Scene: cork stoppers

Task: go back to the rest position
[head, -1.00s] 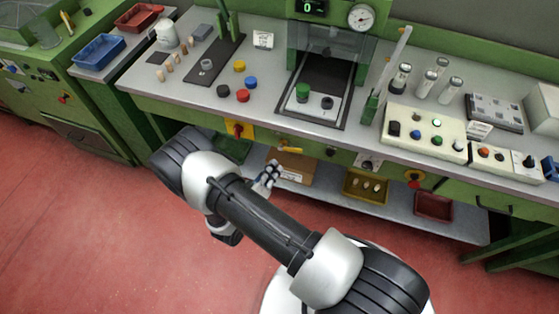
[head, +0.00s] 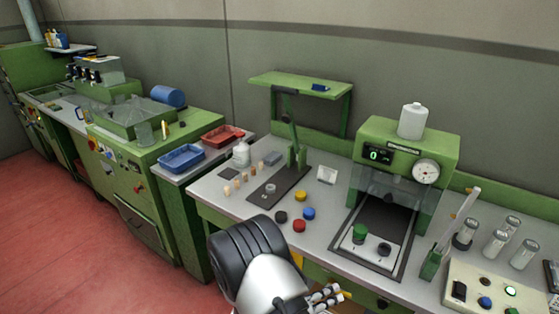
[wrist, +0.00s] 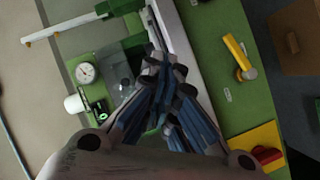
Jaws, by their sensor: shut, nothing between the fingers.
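My gripper (wrist: 165,85) shows in the wrist view with its fingers drawn together and nothing between them. In the head view it is at the bottom edge (head: 328,297), in front of the grey workbench (head: 238,209) and partly cut off by the frame. My folded arm covers part of the bench front there. In the wrist view the bench edge and its green front with a yellow handle (wrist: 240,57) lie close beyond the fingers.
The bench carries cork stoppers (head: 243,179), colored caps (head: 300,225), a lever press (head: 297,155), a green machine with a gauge (head: 425,172), glass jars (head: 496,243) and a button panel (head: 485,290). Blue (head: 181,158) and red (head: 224,136) trays sit left. Red floor (head: 60,225) is clear at left.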

